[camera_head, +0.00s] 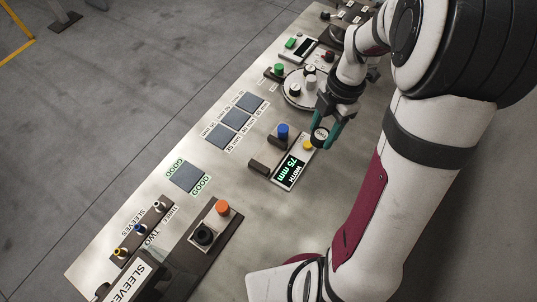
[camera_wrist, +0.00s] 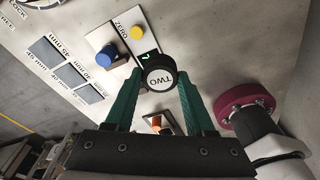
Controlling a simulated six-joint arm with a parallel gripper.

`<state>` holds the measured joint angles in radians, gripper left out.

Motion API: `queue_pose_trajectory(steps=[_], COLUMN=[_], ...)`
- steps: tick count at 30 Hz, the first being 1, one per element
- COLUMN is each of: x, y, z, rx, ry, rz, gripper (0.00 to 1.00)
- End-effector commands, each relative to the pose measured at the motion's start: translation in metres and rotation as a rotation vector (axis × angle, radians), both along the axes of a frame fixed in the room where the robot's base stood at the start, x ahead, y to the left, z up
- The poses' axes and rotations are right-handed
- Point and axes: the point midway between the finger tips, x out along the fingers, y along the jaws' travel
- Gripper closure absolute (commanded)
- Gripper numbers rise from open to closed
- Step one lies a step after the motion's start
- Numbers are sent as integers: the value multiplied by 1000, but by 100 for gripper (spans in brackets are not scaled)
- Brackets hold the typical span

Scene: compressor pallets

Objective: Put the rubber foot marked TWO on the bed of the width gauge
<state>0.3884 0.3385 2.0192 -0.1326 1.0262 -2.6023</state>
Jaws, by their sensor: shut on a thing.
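My gripper (camera_wrist: 160,84) has its green fingers shut on the sides of a round black rubber foot with a white face marked TWO (camera_wrist: 155,77). In the head view the foot (camera_head: 319,134) hangs between the fingertips of my gripper (camera_head: 328,130), above the plate near the width gauge (camera_head: 289,172). The gauge display reads WIDTH 75 mm. The gauge has a blue knob (camera_head: 283,131), a yellow button (camera_head: 307,145) and dark blocks at its left side. In the wrist view the foot partly covers the gauge's display (camera_wrist: 145,57); the gauge bed is hard to make out.
A round turntable (camera_head: 291,99) with several feet stands behind the gauge. Dark square pads (camera_head: 236,119) with mm labels lie to its left, and a pad labelled GOOD (camera_head: 187,177) lies nearer. A fixture with orange and black knobs (camera_head: 222,207) stands in front. Bare plate lies between.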

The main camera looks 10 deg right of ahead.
Motion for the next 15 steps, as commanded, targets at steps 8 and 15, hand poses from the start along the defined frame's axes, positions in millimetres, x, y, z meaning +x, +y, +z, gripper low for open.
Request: queue_pose_trajectory(steps=[8,15], x=[4,36], y=[50,105], z=[-28,-66], rx=[12,9], ry=[5,2], rz=[132,127], gripper=[100,100])
